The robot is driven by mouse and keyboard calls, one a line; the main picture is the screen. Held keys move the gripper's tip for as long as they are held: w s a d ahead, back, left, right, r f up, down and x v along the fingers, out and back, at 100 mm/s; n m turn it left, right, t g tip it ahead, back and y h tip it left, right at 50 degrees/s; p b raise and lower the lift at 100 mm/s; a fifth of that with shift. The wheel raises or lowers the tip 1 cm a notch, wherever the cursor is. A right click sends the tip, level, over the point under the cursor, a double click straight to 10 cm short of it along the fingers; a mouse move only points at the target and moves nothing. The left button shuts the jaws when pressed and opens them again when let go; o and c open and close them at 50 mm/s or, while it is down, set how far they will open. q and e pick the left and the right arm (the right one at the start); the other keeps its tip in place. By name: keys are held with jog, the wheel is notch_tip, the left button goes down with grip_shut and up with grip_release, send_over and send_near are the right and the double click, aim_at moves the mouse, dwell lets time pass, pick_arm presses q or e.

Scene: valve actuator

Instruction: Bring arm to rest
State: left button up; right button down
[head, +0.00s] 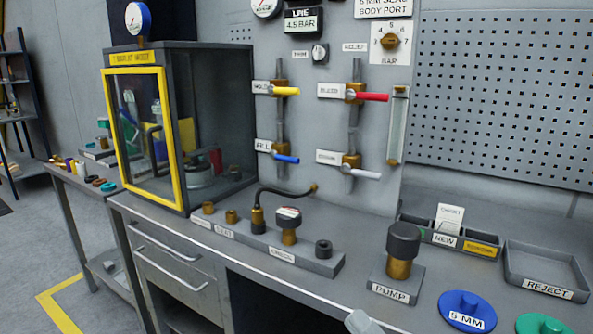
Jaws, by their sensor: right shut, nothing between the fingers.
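Only a small pale grey piece of my right gripper (362,322) shows, at the bottom edge of the head view, in front of the bench and left of the pump block. It is shut and empty, and touches nothing that I can see. The rest of my right arm is below the picture. My left gripper and left arm are not in view.
A bench (350,285) carries a yellow-framed cabinet (160,140), a rack of fittings (265,245), a pump (402,250), a blue 5 mm disc (466,310), a green disc (541,324) and a reject tray (548,287). Coloured valve handles (372,97) stick out from the wall panel.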

jog(key=s+d+f+m+g+h, duration=0.2)
jog(key=s+d+f+m+h, duration=0.1)
jog(key=f+m, duration=0.4)
jog(key=s+d+f+m+g+h, duration=0.2)
jog(key=s+d+f+m+h, duration=0.2)
jog(key=f, duration=0.8)
jog(key=s+d+f+m+g+h, duration=0.3)
jog(key=s+f+m+h, duration=0.2)
jog(key=f+m, duration=0.5)
jog(key=shift+s+d+f+h, duration=0.15)
jog(key=shift+s+d+h, duration=0.2)
jog(key=shift+s, duration=0.75)
